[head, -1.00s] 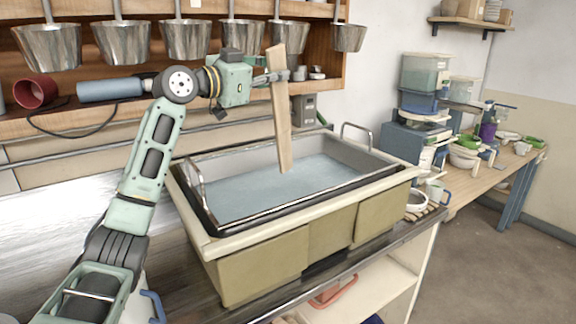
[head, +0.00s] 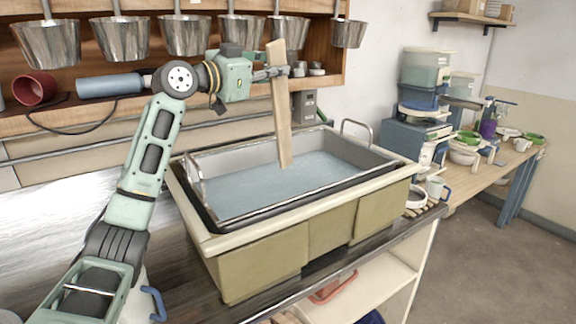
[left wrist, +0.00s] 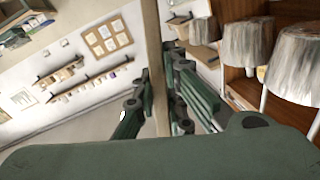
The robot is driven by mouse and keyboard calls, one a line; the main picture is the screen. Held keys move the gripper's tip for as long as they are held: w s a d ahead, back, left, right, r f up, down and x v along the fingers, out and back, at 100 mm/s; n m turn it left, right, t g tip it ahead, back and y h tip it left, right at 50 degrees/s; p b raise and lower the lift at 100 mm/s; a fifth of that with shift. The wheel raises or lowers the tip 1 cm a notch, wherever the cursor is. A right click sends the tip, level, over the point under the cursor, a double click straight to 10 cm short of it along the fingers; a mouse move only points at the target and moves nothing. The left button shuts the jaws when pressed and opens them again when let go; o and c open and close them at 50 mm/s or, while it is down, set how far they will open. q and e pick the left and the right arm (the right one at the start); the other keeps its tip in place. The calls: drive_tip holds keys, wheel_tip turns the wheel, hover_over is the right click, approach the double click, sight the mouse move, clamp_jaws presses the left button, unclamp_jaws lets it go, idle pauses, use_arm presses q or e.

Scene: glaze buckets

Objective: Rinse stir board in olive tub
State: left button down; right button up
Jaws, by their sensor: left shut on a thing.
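The stir board (head: 281,110) is a long pale wooden slat, held nearly upright over the olive tub (head: 262,262). Its lower end meets the bluish water (head: 245,190) inside the tub; whether it dips under is hard to tell. My left gripper (head: 278,72) is shut on the upper part of the board. In the left wrist view the board (left wrist: 158,60) runs between the fingers of my left gripper (left wrist: 160,98). My right gripper is not in view.
Metal buckets (head: 185,36) hang in a row above the shelf at the back. A blue cylinder (head: 110,84) and a red cup (head: 35,90) lie on the shelf. A white bowl (head: 416,197) and mug (head: 435,186) stand right of the tub.

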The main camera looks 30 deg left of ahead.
sight(275, 48)
use_arm(q)
wheel_tip(275, 48, up, 5)
drive_tip(key=p, duration=0.4)
drive_tip(key=shift+s+f, duration=0.1)
drive_tip(key=shift+f, duration=0.05)
idle(0.4)
